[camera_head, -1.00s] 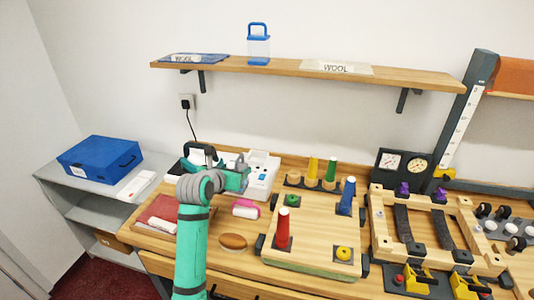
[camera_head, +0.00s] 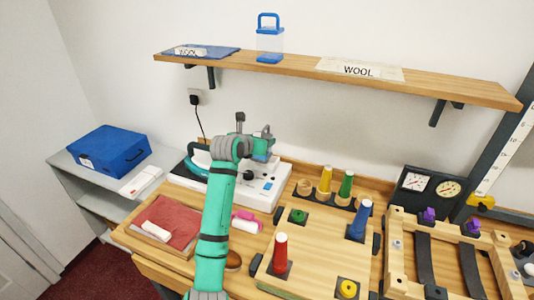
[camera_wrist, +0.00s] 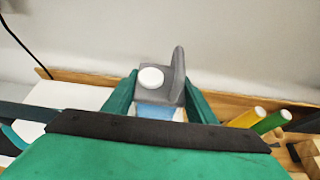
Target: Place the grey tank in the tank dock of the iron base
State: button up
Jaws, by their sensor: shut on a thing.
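The grey tank (camera_wrist: 175,85) has a white round cap, an upright grey plate and a pale blue lower part. In the wrist view it sits between the two green fingers of my gripper (camera_wrist: 160,97), which is shut on it. In the head view my gripper (camera_head: 262,146) holds the tank above the back of the white iron base (camera_head: 262,193). A teal iron (camera_head: 197,158) rests on the left part of the base. My arm and gripper cover part of the base. I cannot make out the tank dock.
A pink-and-white roll (camera_head: 246,221) lies in front of the base. A shelf (camera_head: 330,75) hangs above.

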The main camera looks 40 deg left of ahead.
aim_at(264, 160)
jog(key=shift+w+a+f, duration=0.4)
jog(key=shift+w+f, duration=0.65)
jog(key=shift+f, duration=0.55)
jog(key=shift+w+a+f, duration=0.4)
jog(key=shift+w+f, duration=0.7)
jog(key=shift+f, duration=0.55)
jog(key=shift+w+a+f, duration=0.4)
jog(key=shift+w+f, duration=0.65)
jog(key=shift+f, duration=0.55)
jog(key=shift+f, duration=0.15)
jog(key=o, duration=1.2)
jog(key=shift+o, duration=0.2)
jog(key=shift+s, duration=0.1)
jog(key=v, duration=1.2)
jog(key=shift+d, duration=0.1)
